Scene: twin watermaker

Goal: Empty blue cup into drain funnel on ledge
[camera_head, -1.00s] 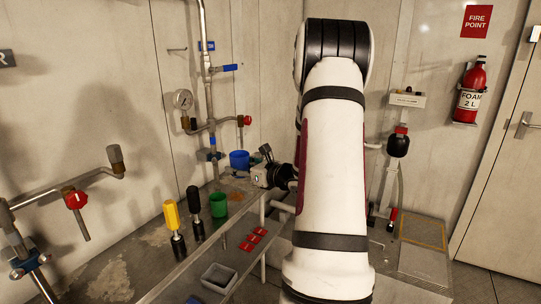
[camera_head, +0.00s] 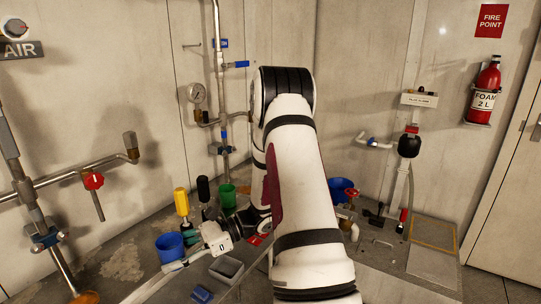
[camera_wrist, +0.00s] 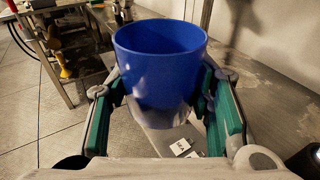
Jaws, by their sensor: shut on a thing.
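My gripper (camera_head: 188,240) is shut on the blue cup (camera_head: 170,247), at the left of the arm in the head view. In the wrist view, the blue cup (camera_wrist: 158,62) stands upright between the green-padded fingers of my gripper (camera_wrist: 160,92). Its open rim faces up; I cannot tell whether liquid is inside. A second blue round vessel (camera_head: 341,186) stands to the right of my arm, beside a brass-coloured fitting; I cannot tell whether it is the drain funnel. No other funnel is clear to me.
A yellow-handled tool (camera_head: 182,202), a black-handled tool (camera_head: 204,190) and a green cup (camera_head: 226,194) stand on the bench behind my gripper. A grey bin (camera_head: 226,268) is in front. Pipes with a red valve handle (camera_head: 93,181) line the left wall.

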